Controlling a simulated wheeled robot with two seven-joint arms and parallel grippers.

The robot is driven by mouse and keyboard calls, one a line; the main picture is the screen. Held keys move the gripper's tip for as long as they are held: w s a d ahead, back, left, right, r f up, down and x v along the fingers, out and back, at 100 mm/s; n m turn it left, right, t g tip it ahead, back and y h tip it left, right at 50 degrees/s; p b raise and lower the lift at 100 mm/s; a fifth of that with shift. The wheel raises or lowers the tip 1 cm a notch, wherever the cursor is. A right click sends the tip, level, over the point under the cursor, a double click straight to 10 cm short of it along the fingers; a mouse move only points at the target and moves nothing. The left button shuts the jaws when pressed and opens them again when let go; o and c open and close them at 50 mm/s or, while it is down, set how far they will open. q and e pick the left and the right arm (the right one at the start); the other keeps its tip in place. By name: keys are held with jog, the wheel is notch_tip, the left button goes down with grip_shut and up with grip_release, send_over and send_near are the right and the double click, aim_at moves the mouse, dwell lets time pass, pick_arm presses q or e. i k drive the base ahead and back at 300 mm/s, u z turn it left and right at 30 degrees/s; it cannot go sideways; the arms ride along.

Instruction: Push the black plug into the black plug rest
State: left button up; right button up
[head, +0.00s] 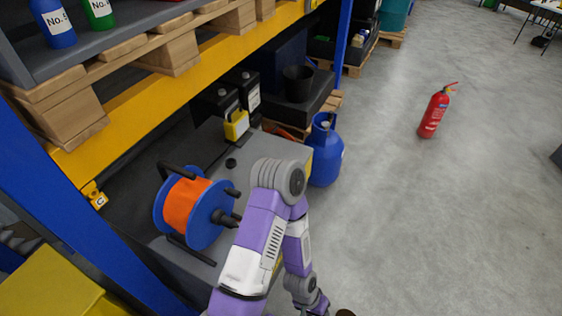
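An orange cable reel (180,205) with blue round flanges and a black frame stands on the grey bench top (195,268). A black cylindrical piece (226,218) sticks out at its near flange, and a smaller black knob (232,192) shows above it. A small round black piece (231,163) is on the bench behind the reel. I cannot tell which of these is the black plug or its rest. One purple and white arm of mine bends over the bench's right side and back down to the bottom edge. Neither gripper's fingers show.
A yellow shelf beam (150,95) runs above the reel. A red extinguisher (436,112) stands on open floor.

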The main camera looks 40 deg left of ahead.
aim_at(224, 220)
jog(key=k, duration=0.5)
jog(key=u, duration=1.3)
jog(key=i, duration=0.4)
jog(key=u, duration=0.4)
